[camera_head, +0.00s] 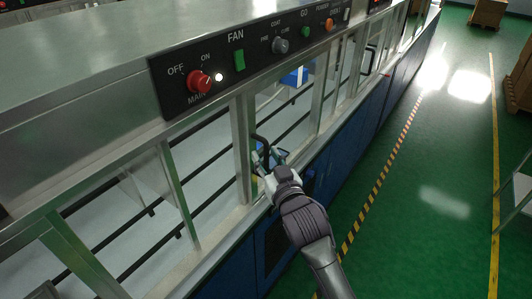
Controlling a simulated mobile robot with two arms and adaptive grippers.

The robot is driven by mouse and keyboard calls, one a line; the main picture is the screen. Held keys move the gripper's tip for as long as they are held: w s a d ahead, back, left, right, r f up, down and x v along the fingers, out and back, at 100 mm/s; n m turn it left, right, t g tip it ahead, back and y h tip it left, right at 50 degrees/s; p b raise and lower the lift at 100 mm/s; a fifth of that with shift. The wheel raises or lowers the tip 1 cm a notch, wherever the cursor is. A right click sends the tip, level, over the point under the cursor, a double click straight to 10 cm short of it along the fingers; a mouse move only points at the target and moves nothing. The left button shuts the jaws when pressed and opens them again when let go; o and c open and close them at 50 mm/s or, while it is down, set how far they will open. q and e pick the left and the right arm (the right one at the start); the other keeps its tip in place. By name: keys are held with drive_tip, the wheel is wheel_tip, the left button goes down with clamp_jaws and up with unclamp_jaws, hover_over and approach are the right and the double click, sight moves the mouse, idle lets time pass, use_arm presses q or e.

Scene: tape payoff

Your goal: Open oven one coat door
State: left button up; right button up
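The coat oven is a long metal cabinet with framed, see-through door panels below a black control panel (260,50). A black curved handle (260,141) shows beside an upright metal post, at what looks like a door. My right gripper (268,157) is at this handle, with its fingers apart on either side of the handle's lower part. I cannot tell whether the fingers touch it. The door looks closed, though the gripper hides part of its edge. My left gripper is not in view.
The panel carries a red main knob (199,81), a green fan switch (238,60) and a grey knob (280,46). Blue lower cabinets (335,172) run along the front. The green floor (440,150) to the right is open, with cardboard boxes (487,13) farther back.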

drive_tip(key=shift+w+a, duration=0.1)
drive_tip(key=shift+w, duration=0.25)
clamp_jaws()
